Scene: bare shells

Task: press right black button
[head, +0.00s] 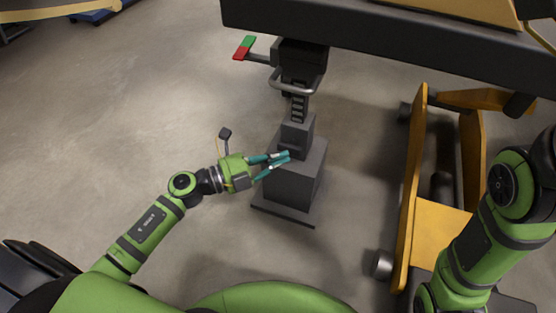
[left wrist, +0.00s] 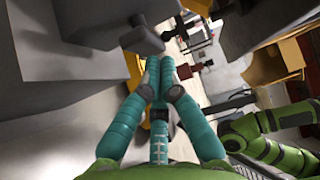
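I cannot make out a black button in either view. A dark grey pedestal (head: 297,175) stands on the floor, with a ribbed column and a grey loop handle (head: 293,90) above it. My left gripper (head: 287,156) has teal fingers and is in front of the pedestal's upper part; I cannot tell whether it touches. In the left wrist view its fingers (left wrist: 160,75) converge at the tips with nothing seen between them, so it looks shut and empty. My right arm comes in at the right of the head view, but its gripper is outside the picture.
A red and green pad (head: 244,48) sticks out left of the column. A dark beam (head: 400,42) crosses above. A yellow wheeled frame (head: 411,180) stands right of the pedestal. The concrete floor at left (head: 90,120) is clear.

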